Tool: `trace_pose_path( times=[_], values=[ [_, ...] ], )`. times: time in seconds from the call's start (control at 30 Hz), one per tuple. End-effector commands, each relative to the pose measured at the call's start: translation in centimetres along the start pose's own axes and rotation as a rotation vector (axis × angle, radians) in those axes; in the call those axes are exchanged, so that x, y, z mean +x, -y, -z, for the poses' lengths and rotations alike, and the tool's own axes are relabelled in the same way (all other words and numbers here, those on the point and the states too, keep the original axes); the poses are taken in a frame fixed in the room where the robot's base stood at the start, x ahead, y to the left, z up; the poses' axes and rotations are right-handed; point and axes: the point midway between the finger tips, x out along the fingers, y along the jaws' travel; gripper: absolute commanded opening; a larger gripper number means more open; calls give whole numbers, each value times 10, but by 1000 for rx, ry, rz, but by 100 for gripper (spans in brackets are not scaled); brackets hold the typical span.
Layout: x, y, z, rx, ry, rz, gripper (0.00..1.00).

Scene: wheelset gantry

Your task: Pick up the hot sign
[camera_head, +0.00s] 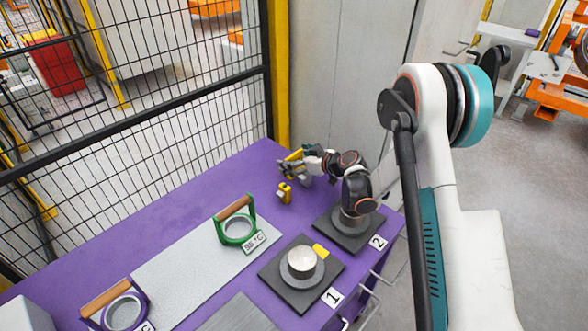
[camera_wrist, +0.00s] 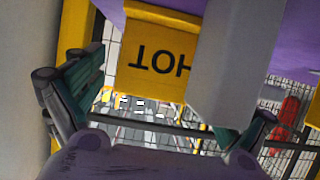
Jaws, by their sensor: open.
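The hot sign (camera_wrist: 155,65) is yellow with black "HOT" lettering, upside down in the wrist view. A grey upright block (camera_wrist: 236,65) hides part of its right side. In the head view a small yellow piece (camera_head: 285,193), which looks like the sign, stands on the purple table (camera_head: 185,212) near its back edge. My gripper (camera_head: 291,170) is open just behind and above that piece. In the wrist view my gripper's (camera_wrist: 165,108) green-padded fingers are spread wide, with the sign ahead of the gap. I see nothing held, and contact cannot be told.
A dark plate (camera_head: 275,271) marked 1 carries a metal cylinder (camera_head: 302,262) with a yellow piece beside it. Another dark plate (camera_head: 328,234) is marked 2. A green ring holder (camera_head: 238,229) and a purple ring holder (camera_head: 123,310) stand left. A mesh fence (camera_head: 150,130) borders the table.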

Motion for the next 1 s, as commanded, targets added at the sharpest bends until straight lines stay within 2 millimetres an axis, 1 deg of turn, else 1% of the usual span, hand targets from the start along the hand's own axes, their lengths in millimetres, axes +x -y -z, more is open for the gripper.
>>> trace_pose_path(
  times=[0.17,0.2,0.37,0.4,0.77,0.87,1.0],
  values=[
    [1,0,1,1,0,-1,94],
    [1,0,1,1,0,0,92],
    [0,0,1,0,0,0,56],
    [0,0,1,0,0,0,47],
    [0,0,2,0,0,0,46],
    [-2,0,6,0,0,0,46],
    [-7,0,19,0,0,0,46]
  ],
)
